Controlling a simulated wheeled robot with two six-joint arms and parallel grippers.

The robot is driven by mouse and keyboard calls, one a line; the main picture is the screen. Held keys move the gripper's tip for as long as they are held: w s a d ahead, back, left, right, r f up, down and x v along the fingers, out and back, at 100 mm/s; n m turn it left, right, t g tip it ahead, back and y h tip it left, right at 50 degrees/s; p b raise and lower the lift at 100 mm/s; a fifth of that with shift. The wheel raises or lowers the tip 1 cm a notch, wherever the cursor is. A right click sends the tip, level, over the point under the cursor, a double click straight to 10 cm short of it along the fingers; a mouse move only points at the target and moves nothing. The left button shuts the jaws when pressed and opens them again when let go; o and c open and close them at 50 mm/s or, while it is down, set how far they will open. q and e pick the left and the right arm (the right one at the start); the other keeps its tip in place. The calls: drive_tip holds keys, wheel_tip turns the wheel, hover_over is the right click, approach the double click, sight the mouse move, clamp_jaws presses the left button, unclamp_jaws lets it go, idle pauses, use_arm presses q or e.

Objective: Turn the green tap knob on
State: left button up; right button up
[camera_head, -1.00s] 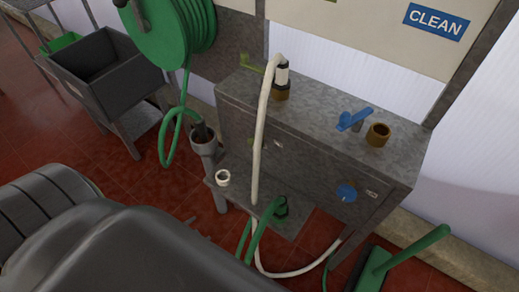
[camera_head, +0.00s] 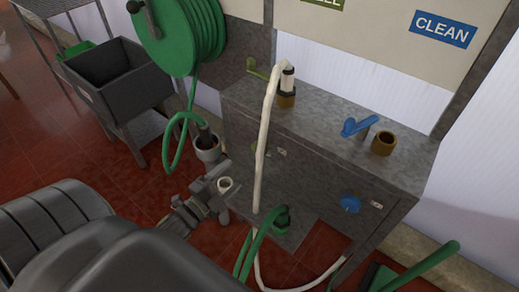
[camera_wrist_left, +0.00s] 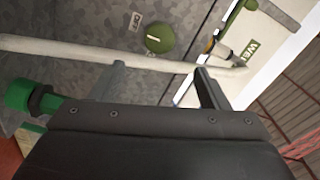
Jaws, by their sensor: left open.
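The round green tap knob (camera_wrist_left: 160,38) shows in the left wrist view on the grey metal front panel, beside a small label that looks like OFF. In the head view the knob (camera_head: 269,149) is small and partly hidden behind the white hose. My left gripper (camera_head: 224,178) is left of the cabinet front in the head view. My right gripper is not in view.
The white hose (camera_head: 262,140) hangs before the panel and crosses the wrist view near the knob. A blue knob (camera_head: 350,202) is further right. A green hose reel (camera_head: 180,35) hangs behind.

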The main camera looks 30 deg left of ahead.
sight(257, 152)
use_arm(q)
drive_tip(key=w+p, duration=0.1)
drive_tip(key=w, duration=0.8)
drive_tip(key=w+d+p, duration=0.1)
drive_tip(key=w, duration=0.3)
drive_tip(key=shift+w+p, duration=0.35)
drive_tip(key=shift+w, duration=0.05)
drive_tip(key=c, duration=1)
drive_tip(key=shift+o, duration=0.2)
